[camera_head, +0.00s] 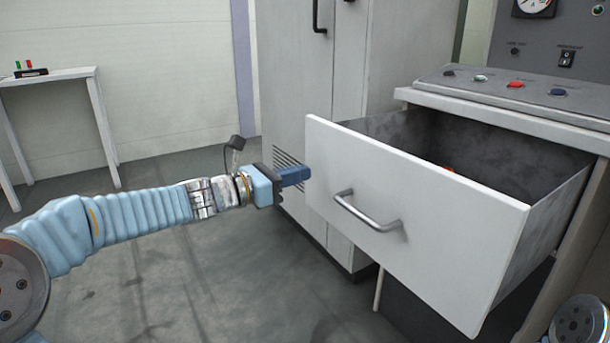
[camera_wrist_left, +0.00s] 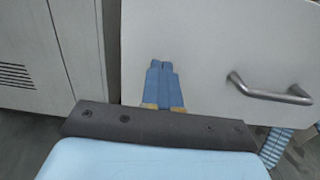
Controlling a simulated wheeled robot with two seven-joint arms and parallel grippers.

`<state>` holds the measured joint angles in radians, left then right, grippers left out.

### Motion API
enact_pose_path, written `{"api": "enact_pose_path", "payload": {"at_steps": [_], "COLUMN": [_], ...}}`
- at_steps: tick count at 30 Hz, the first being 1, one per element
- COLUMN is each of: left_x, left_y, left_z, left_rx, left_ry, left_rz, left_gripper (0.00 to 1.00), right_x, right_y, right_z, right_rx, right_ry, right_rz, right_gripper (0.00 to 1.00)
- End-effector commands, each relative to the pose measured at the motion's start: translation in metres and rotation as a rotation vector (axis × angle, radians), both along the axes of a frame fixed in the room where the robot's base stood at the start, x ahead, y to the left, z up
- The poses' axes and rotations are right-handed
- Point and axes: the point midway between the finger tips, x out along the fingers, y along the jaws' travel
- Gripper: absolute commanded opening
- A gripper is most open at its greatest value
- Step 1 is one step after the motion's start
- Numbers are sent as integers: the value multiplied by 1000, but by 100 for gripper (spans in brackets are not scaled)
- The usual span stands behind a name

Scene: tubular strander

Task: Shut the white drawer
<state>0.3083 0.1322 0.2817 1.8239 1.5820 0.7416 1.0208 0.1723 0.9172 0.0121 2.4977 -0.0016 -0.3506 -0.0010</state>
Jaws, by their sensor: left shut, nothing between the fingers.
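The white drawer (camera_head: 430,220) is pulled well out of the grey cabinet, and its dark inside shows from above. A metal bar handle (camera_head: 367,211) sits on its front; it also shows in the left wrist view (camera_wrist_left: 270,92). My left gripper (camera_head: 308,173) is shut and empty, at the left edge of the drawer front. In the left wrist view its blue fingertips (camera_wrist_left: 161,66) lie together in front of the white panel (camera_wrist_left: 205,50), left of the handle. I cannot tell whether they touch it. My right gripper is not in view.
A control desk with coloured buttons (camera_head: 515,84) stands above the drawer. A tall grey cabinet (camera_head: 310,75) with vent slots is behind its left side. A white table (camera_head: 50,75) stands at the far left. The floor (camera_head: 190,270) before the drawer is clear.

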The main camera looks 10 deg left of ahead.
Motion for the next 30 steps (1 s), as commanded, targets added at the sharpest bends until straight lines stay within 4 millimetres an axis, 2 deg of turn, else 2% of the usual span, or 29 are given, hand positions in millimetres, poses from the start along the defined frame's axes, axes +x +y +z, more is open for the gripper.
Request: {"api": "enact_pose_path", "payload": {"at_steps": [6, 22, 30], "left_x": [13, 18, 43], "left_y": [-13, -18, -44], "left_z": [0, 0, 0], "left_rx": [0, 0, 0], "left_ry": [0, 0, 1], "left_rz": [0, -1, -3], "left_gripper": [0, 0, 0], "right_x": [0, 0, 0], "right_y": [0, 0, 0], "right_z": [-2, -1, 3], "right_rx": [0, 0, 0], "right_ry": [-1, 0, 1], "right_rz": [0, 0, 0], "right_gripper": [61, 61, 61]}}
